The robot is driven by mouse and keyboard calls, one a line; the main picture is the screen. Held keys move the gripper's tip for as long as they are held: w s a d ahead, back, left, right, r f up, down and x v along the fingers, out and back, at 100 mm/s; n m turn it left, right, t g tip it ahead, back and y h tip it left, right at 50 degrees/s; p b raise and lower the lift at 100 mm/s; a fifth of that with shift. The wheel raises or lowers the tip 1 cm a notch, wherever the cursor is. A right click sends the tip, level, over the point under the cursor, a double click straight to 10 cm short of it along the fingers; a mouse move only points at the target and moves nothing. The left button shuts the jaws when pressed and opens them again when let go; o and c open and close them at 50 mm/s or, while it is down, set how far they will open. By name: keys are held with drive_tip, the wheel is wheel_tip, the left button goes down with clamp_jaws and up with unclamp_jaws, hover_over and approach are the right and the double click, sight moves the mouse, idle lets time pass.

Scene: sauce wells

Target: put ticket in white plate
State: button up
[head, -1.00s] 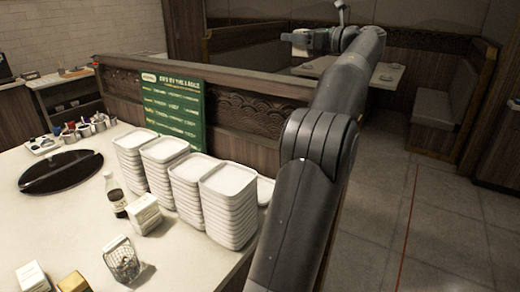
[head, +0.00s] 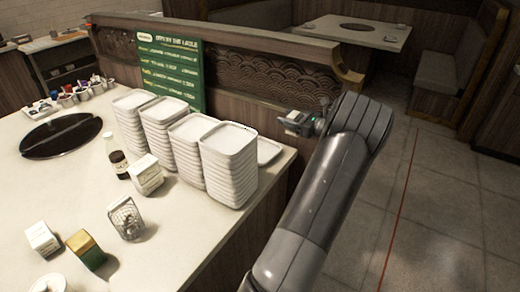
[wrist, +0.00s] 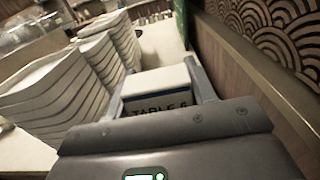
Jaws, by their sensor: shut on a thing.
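My gripper (head: 293,122) is past the right end of the plate stacks, above the counter's right edge and near the low divider. A single low white plate (head: 269,151) lies on the counter at the stacks' right end, apart from and below my gripper. The nearest stack partly hides it.
Several tall stacks of white plates (head: 228,165) stand left of the single plate. The wooden divider (head: 260,88) with a green menu board (head: 170,62) runs behind. A wire holder (head: 126,218), white box (head: 146,174) and dark bottle (head: 119,163) stand in front.

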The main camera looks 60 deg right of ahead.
wheel_tip(320, 180, down, 3)
drive_tip(key=w, duration=0.1)
hover_over(260, 154)
wheel_tip(260, 154, down, 7)
drive_tip(key=shift+d+f, duration=0.1)
drive_tip(key=shift+f, duration=1.75)
drive_tip(key=shift+f, duration=0.1)
drive_tip(key=shift+f, duration=0.5)
drive_tip(key=o, duration=1)
